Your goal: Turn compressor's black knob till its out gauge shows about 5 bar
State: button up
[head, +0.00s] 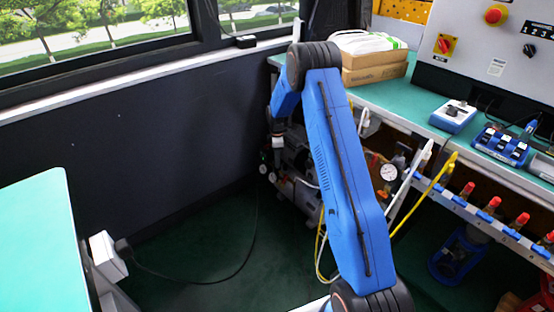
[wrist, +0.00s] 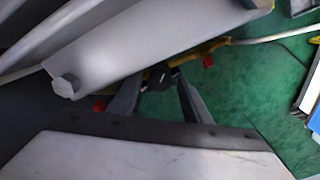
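The compressor (head: 296,158) is a grey unit low by the dark wall, partly hidden behind my blue arm. A small dark round gauge (head: 263,169) shows at its left end; its reading is too small to make out. In the wrist view, a black knob (wrist: 160,78) sits between the tips of my gripper (wrist: 159,82). The two grey fingers stand apart, one on each side of the knob, with what looks like a narrow gap; firm contact is not visible. In the head view the gripper is mostly hidden near the compressor, and the knob cannot be made out.
A white dial gauge (head: 388,173) stands right of my arm, near yellow and white hoses. A green bench (head: 405,98) with boxes and devices is at right. A grey bar (wrist: 150,40) crosses close above the fingers. A cable lies on the green floor.

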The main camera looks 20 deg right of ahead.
jog(key=shift+r, duration=0.1)
notch_tip(320, 180, up, 17)
dwell(0.8)
jog(key=shift+r, duration=0.1)
notch_tip(320, 180, down, 19)
jog(key=m, duration=2.4)
jog(key=shift+r, duration=0.2)
